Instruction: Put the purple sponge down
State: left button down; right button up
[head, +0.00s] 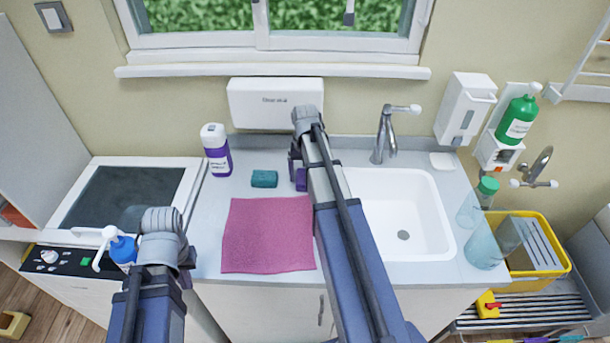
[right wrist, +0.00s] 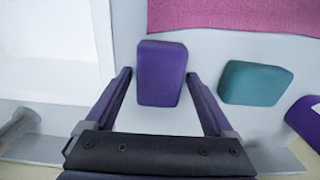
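The purple sponge (head: 301,180) is at the left edge of the sink, partly hidden by my right arm in the head view. In the right wrist view the purple sponge (right wrist: 162,73) lies flat on the pale counter, between the two fingers of my right gripper (right wrist: 160,75). Narrow gaps show beside it, so the fingers look open around it. In the head view my right gripper (head: 297,160) is mostly covered by its own arm. My left gripper (head: 160,255) is at lower left, away from the sponge, its fingers not clearly visible.
A teal sponge (head: 264,179) lies left of the purple one, and a pink cloth (head: 268,236) in front. A white sink (head: 420,215) with a tap (head: 388,135) is to the right. A purple-labelled bottle (head: 216,150) stands at the back left. A blue spray bottle (head: 122,249) is near my left arm.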

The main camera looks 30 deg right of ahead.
aim_at(303, 177)
jog(key=shift+o, duration=0.7)
jog(key=shift+r, duration=0.1)
notch_tip(303, 177, up, 12)
jog(key=p, duration=1.2)
jog(key=shift+r, duration=0.15)
jog(key=s+a+n, duration=0.5)
jog(key=s+a, duration=0.3)
jog(key=a, duration=0.7)
jog(key=s+a+n+h, duration=0.1)
jog(key=s+a+n, duration=0.4)
jog(key=a, duration=1)
jog(key=s, duration=0.3)
jog(key=shift+s+a, duration=0.2)
jog(key=shift+a, duration=0.05)
